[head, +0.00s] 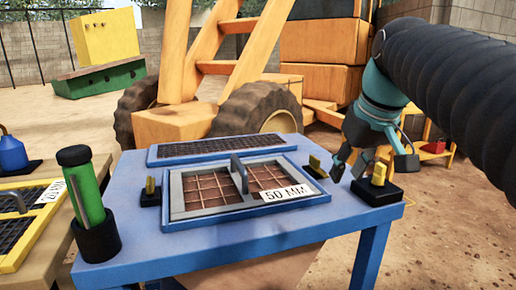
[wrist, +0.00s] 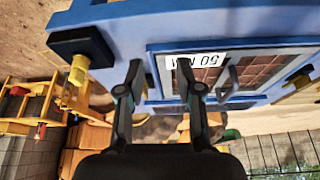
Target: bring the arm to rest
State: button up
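My gripper (head: 374,168) hangs at the right end of the blue table (head: 300,232), close to a yellow-handled black block (head: 378,191) at the table's right corner. The yellow-handled block (wrist: 80,45) stands to the left of the fingers there. I cannot tell from the head view how far the fingers are from it. A grey-framed mesh screen (head: 222,205) labelled 50 MM lies on the table.
A green bottle (head: 87,185) stands in a black holder at the table's left. Smaller yellow-topped pieces (head: 150,187) flank the screen. A yellow-framed screen (head: 20,235) lies on a bench at left. An orange machine with large wheels (head: 258,112) stands behind. Bare ground lies right of the table.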

jog(key=s+f+m, duration=0.1)
jog(key=s+f, duration=0.6)
jog(key=f, duration=0.3)
jog(key=s+f+m+t+h+p, duration=0.1)
jog(key=s+f, duration=0.7)
jog(key=f, duration=0.3)
jog(key=shift+a+m, duration=0.4)
